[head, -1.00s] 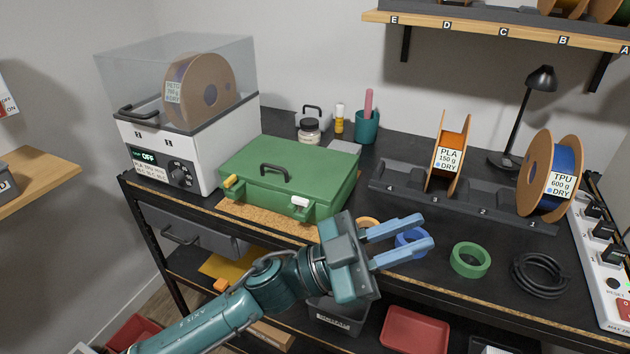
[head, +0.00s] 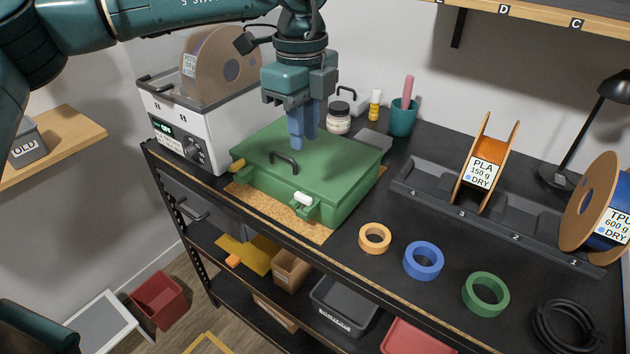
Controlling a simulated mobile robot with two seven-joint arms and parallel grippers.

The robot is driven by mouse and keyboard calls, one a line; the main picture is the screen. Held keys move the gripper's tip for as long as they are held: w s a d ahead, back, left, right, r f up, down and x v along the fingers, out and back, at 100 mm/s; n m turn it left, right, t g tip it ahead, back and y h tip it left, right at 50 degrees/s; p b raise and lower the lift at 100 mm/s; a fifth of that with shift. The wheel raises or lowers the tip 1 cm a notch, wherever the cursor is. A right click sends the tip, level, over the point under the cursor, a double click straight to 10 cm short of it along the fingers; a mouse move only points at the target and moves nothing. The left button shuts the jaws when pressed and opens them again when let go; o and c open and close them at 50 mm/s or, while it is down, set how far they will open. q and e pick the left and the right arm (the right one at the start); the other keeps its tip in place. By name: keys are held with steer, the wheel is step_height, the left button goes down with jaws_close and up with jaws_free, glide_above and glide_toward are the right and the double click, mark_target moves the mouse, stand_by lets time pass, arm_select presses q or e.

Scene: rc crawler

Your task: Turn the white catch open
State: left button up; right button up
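The green case (head: 335,172) lies closed on the worktop, with a dark handle on its lid. The white catch (head: 303,199) is on the right part of its front edge, above a green bracket. A yellow catch (head: 238,165) is on the left part of the same edge. My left gripper (head: 304,144) points down over the rear part of the case lid, behind the handle. Its two blue fingers show a narrow gap with nothing between them. It is apart from the white catch, up and behind it. My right gripper is not in view.
The filament dryer (head: 185,137) stands left of the case. A cork mat (head: 270,212) lies under the case. Orange (head: 375,238), blue (head: 423,260) and green (head: 486,294) rings lie to the right. A spool rack (head: 430,190) stands behind them.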

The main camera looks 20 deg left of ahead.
mark_target(303, 196)
arm_select(q)
steer(key=f+p, duration=0.1)
steer(key=f, duration=0.3)
steer(key=f+p, duration=0.1)
steer(key=f, duration=0.7)
steer(key=shift+w+a+f+p, duration=0.1)
steer(key=shift+a+f+p, duration=0.2)
steer(key=shift+f+p, duration=0.1)
steer(key=shift+c, duration=0.2)
jaws_close()
